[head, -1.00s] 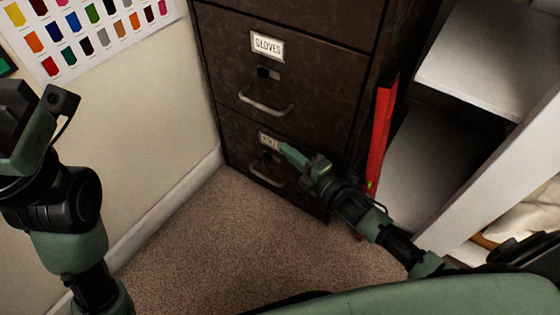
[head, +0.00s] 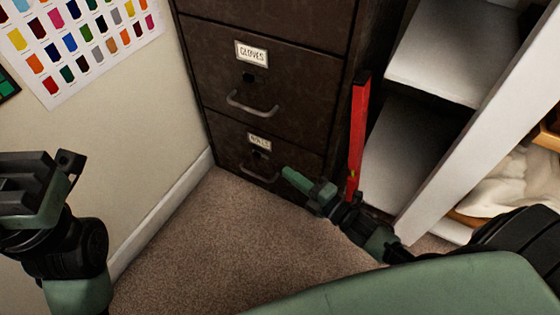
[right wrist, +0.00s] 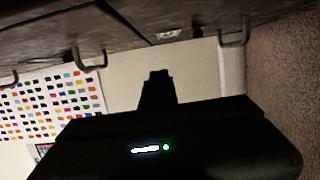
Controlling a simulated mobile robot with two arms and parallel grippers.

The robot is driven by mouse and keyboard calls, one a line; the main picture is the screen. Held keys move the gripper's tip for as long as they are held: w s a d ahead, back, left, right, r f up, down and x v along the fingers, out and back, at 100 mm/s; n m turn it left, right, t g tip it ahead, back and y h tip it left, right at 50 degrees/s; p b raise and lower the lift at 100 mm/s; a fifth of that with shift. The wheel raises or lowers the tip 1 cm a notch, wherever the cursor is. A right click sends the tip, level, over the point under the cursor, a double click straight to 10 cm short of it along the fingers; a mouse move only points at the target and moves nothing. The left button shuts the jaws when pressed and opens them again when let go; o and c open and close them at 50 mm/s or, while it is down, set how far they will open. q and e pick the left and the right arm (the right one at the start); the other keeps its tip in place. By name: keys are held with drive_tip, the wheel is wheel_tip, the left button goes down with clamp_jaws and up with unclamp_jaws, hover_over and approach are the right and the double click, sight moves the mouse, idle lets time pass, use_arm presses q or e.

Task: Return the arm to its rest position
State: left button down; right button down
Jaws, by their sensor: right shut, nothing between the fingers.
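My right arm comes in from the lower right in the head view. Its gripper (head: 290,176) is shut and empty, in front of the lower drawer of the dark filing cabinet (head: 268,105). It appears apart from that drawer's handle (head: 259,175). In the right wrist view the gripper (right wrist: 158,78) shows as a dark shape against the wall, with cabinet handles above it. My left arm stands at the left edge of the head view; its wrist part (head: 35,190) shows, but its fingertips cannot be made out.
A red level (head: 357,135) leans upright beside the cabinet. An open white shelf unit (head: 440,60) stands at the right, with pale cloth (head: 500,185) near it. A colour chart (head: 80,40) hangs on the left wall. The carpet (head: 210,240) in the middle is clear.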

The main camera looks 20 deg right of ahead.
drive_tip(key=shift+v, duration=0.85)
